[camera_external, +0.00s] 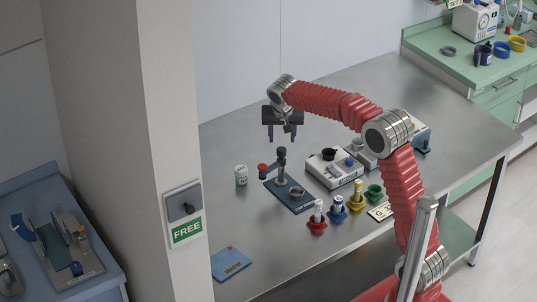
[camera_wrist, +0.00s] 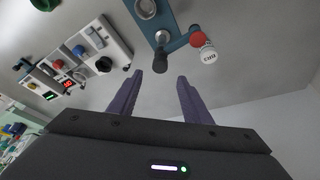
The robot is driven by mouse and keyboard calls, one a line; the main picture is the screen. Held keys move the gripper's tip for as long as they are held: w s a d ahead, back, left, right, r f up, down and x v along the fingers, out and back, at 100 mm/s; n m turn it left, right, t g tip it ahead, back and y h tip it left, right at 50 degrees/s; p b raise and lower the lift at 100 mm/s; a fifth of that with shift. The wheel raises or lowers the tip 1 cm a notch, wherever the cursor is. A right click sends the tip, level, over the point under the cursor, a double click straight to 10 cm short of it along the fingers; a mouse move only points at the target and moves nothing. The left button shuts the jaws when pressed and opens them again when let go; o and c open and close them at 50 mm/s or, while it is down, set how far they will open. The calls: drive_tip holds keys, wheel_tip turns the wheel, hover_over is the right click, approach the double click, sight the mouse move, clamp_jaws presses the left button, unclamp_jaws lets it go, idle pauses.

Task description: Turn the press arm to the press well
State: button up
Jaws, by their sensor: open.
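The press has a dark teal base plate (camera_external: 300,207) on the steel table, a dark upright post (camera_external: 281,160), and a press arm (camera_external: 271,172) with a red knob (camera_external: 262,168) at its end. The press arm points left from the post, away from the round metal press well (camera_external: 297,191) on the plate. In the wrist view the red knob (camera_wrist: 197,39) and post (camera_wrist: 161,60) show beyond the fingers, with the well (camera_wrist: 145,8) at the top edge. My gripper (camera_external: 282,138) is open and empty, above and behind the press; its fingers (camera_wrist: 160,76) touch nothing.
A white jar (camera_external: 241,175) stands just left of the red knob. A white device (camera_external: 334,171) is right of the press. Red (camera_external: 317,225), blue (camera_external: 338,212) and yellow (camera_external: 356,202) holders stand in front. A blue folder (camera_external: 230,263) lies front left; the table's back left is clear.

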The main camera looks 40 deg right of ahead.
sight(281, 150)
drive_tip(key=x, duration=0.8)
drive_tip(key=shift+f, duration=0.15)
drive_tip(key=shift+c, duration=0.6)
clamp_jaws()
